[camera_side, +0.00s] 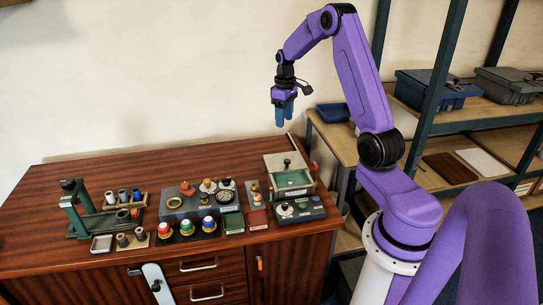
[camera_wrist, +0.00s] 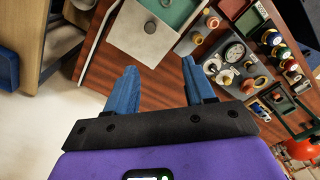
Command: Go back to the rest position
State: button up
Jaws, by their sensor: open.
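My gripper (camera_side: 284,112) hangs in the air above the back right part of the wooden bench, with its blue fingers pointing down. In the wrist view my gripper (camera_wrist: 160,88) has its two blue fingers spread apart, with nothing between them. No object touches the fingers in either view. My purple arm rises from the right and bends over at the top.
The bench (camera_side: 70,262) holds a grey box with a green inside (camera_side: 292,180), a manifold panel with a gauge (camera_side: 224,198), coloured knobs (camera_side: 186,229) and a green press frame (camera_side: 75,208). Shelves with blue bins (camera_side: 437,90) stand at the right.

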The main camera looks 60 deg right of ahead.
jog(key=s+a+r+n, duration=0.2)
jog(key=a, duration=0.7)
jog(key=s+a+r+n, duration=0.2)
jog(key=a, duration=0.7)
jog(key=s+a+r+n, duration=0.2)
jog(key=a, duration=0.7)
jog(key=s+a+n, duration=0.3)
jog(key=s+a, duration=0.1)
jog(key=s, duration=0.7)
jog(key=s+a+n, duration=0.3)
jog(key=s+a, duration=0.1)
jog(key=s, duration=0.8)
jog(key=shift+s+r, duration=0.2)
jog(key=shift+s, duration=0.1)
